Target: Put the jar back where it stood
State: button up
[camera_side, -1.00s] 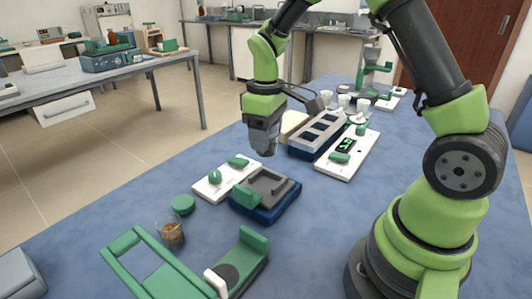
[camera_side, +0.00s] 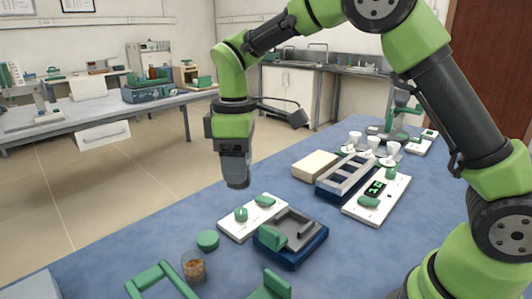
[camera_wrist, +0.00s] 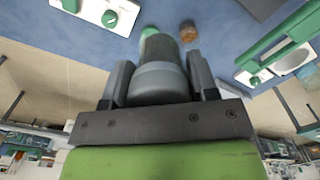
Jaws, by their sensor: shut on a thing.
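My gripper (camera_side: 237,182) hangs above the blue table, near the white panel with green knobs, in the side view. In the wrist view my gripper (camera_wrist: 160,75) has its two grey fingers closed on both sides of a grey, round-sided jar (camera_wrist: 160,82). The jar is upright along the gripper's axis; in the side view it blends with the grey fingers. The green round disc (camera_side: 207,240) lies on the table below, and a small glass with brown contents (camera_side: 194,266) stands beside it. Both also show past the jar in the wrist view.
The white panel (camera_side: 236,228) and a blue-based grey device (camera_side: 305,250) stand right of the disc. A green frame (camera_side: 150,280) is at the front. A white box, a blue rack (camera_side: 325,192) and a scale-like white unit (camera_side: 395,205) stand further right. The table left of the panel is bare.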

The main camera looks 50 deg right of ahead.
jog(key=f, duration=1.2)
jog(key=a+f, duration=0.1)
jog(key=f, duration=0.5)
jog(key=shift+f, duration=0.25)
jog(key=shift+f, duration=0.25)
jog(key=o, duration=1.4)
jog(key=shift+r, duration=0.1)
notch_tip(320, 180, up, 8)
